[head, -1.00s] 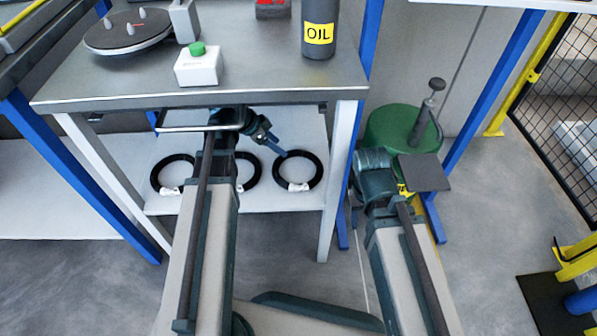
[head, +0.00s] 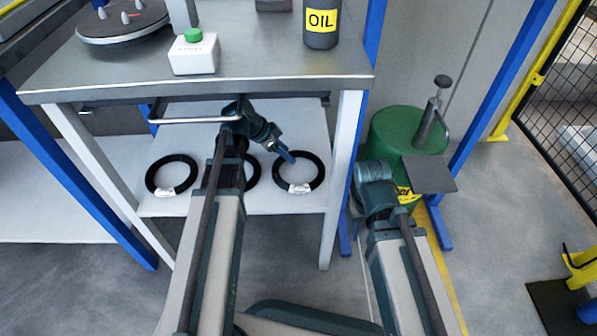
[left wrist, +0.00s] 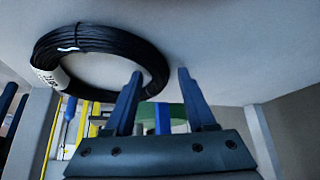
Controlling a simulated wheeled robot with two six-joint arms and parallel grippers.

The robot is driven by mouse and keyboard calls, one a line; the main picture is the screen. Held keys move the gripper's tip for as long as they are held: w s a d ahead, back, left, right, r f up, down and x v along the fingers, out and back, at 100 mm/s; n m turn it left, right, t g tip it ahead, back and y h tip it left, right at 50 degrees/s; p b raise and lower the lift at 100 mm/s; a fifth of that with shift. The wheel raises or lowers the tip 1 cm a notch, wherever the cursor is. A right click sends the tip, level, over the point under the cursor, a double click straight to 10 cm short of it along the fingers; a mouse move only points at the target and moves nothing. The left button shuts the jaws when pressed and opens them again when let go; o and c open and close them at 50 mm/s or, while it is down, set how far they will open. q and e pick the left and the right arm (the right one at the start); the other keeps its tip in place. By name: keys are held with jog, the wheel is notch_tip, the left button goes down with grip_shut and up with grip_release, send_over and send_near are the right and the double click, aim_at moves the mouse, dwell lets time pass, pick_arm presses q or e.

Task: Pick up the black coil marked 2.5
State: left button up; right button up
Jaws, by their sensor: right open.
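Three black coils with white tags lie on the white lower shelf (head: 270,202): a left coil (head: 150,176), a middle coil (head: 255,174) partly hidden by my left arm, and a right coil (head: 321,175). The tags are too small to read in the head view. My left gripper (head: 289,156) is over the upper left edge of the right coil. In the left wrist view, its blue fingers (left wrist: 160,92) are apart and empty, beside one black coil (left wrist: 95,42) whose tag I cannot read clearly. My right gripper (head: 374,180) is by the green drum; its fingers are hard to make out.
The metal tabletop (head: 120,75) with a handle (head: 195,121) overhangs the shelf. On it stand a green-button box (head: 195,57) and an oil container (head: 321,28). A white table leg (head: 343,180) and the green drum (head: 390,130) are to the right.

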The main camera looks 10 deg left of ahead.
pick_arm(q)
grip_shut()
dwell(1.2)
